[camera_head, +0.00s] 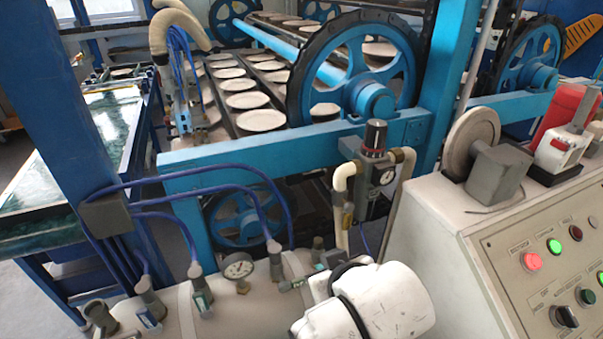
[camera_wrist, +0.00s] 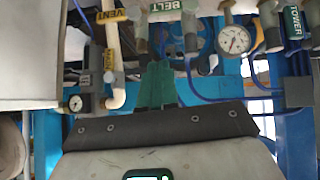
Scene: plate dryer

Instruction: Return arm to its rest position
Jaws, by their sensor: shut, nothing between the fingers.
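In the wrist view my gripper (camera_wrist: 157,66) shows as a pale body with a dark bolted band and narrow dark green fingers close together. It is shut, with nothing seen between the fingers. Its tips point toward pipes and a pressure gauge (camera_wrist: 231,40) beyond. In the head view a white rounded part of my arm (camera_head: 385,302) is at the bottom centre, in front of the pale tank (camera_head: 235,310). My gripper is hidden or out of frame there.
Valves, blue hoses and a gauge (camera_head: 238,268) crowd the tank beside my arm. A regulator (camera_head: 376,170) stands behind it. The control panel (camera_head: 515,245), with lit buttons, is close on the right. The blue dryer frame (camera_head: 300,150) with round plates lies behind.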

